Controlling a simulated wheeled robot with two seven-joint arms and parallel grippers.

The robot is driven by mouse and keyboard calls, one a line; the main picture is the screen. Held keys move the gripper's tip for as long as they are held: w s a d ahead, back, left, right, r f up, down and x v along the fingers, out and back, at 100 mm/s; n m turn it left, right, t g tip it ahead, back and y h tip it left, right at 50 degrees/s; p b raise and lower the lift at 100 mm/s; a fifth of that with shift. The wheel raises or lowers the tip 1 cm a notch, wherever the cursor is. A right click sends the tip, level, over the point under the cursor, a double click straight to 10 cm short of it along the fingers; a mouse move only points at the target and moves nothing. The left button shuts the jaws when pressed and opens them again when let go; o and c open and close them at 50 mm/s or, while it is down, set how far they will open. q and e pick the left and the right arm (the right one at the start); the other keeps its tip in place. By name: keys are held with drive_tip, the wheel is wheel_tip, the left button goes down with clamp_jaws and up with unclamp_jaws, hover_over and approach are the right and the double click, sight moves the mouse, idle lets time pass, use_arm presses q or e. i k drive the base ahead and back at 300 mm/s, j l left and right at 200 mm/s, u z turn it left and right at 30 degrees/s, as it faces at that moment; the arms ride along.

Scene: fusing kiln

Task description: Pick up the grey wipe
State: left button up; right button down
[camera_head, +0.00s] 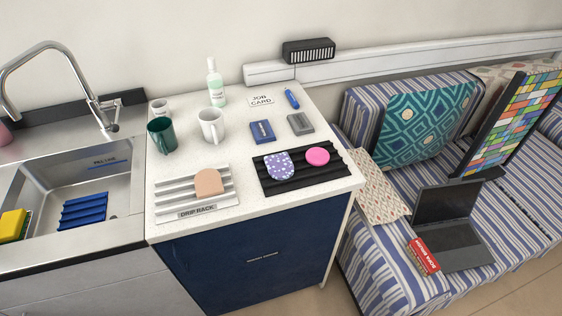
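A small grey rectangular item (300,124), which looks like the grey wipe, lies flat on the white speckled counter (235,135). It is right of a similar blue item (262,131) and behind the black ridged mat, apart from both. Its fine detail is too small to make out. Neither of my grippers is in view.
The black ridged mat (335,173) holds a purple spotted piece (280,165) and a pink disc (317,156). Mugs (211,126) and a bottle (216,84) stand left. The counter's right edge drops to a striped bench.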

sight(300, 123)
drive_tip(key=i+z, duration=0.15)
drive_tip(key=z, duration=0.3)
drive_tip(key=i+j+z, duration=0.1)
drive_tip(key=z, duration=0.3)
drive_tip(key=i+j, duration=0.05)
drive_tip(key=i, duration=0.05)
